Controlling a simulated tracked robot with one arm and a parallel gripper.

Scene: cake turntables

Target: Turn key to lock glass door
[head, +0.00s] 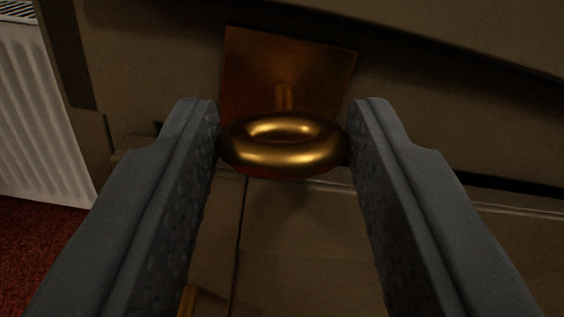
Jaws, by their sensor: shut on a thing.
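A gold, ring-shaped key bow (284,160) sits between the two fingertips of my gripper (284,140), in the upper middle of the head view. My gripper is shut on it, one grey textured finger at each side of the ring. A short gold shaft (284,97) runs from behind the ring to a square brass-coloured plate (290,60) on the brown furniture front. The ring lies nearly flat, wider than it is tall. The shaft's far end at the plate is dim. I cannot make out any glass door.
A brown cabinet-like surface (150,60) fills most of the view, with a ledge and a vertical seam below the plate. A white ribbed radiator (45,115) stands at the left above red carpet (40,245).

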